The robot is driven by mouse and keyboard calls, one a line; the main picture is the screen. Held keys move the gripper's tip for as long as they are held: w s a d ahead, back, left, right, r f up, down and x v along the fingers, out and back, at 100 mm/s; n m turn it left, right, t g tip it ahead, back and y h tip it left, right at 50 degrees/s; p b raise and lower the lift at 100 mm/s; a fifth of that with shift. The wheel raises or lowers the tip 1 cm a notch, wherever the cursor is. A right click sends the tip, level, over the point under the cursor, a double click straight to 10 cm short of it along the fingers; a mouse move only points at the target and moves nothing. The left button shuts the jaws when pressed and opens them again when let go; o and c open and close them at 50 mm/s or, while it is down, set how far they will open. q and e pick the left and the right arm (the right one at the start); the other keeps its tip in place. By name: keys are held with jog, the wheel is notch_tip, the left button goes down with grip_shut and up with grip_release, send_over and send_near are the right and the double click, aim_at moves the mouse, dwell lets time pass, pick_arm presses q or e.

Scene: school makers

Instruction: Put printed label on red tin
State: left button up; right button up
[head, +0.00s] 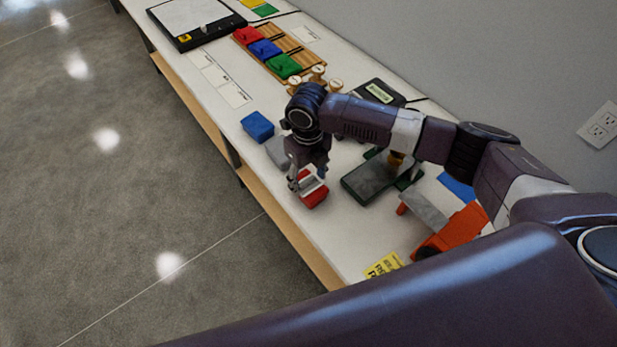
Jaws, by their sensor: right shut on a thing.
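The red tin (316,198) sits near the front edge of the long white table, in the middle of the head view. My right gripper (304,183) points down right over the tin and partly hides it. It is shut on a small pale piece, which looks like the printed label (309,187). The label is at the top of the tin; I cannot tell whether it touches the lid. My left gripper is not in view.
A blue tin (258,126) and a grey tin (277,151) stand behind the red one. A dark green and grey device (369,181) and an orange tool (455,232) lie to the right. A wooden rack (272,53) with coloured blocks is farther back. A yellow card (383,265) lies near the front.

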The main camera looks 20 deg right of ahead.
aim_at(308, 184)
jog(key=o, duration=0.7)
jog(key=shift+f, duration=0.15)
jog(key=shift+r, duration=0.6)
notch_tip(308, 184, up, 11)
jog(key=b, duration=0.2)
jog(key=shift+r+b, duration=0.1)
jog(key=shift+b, duration=0.2)
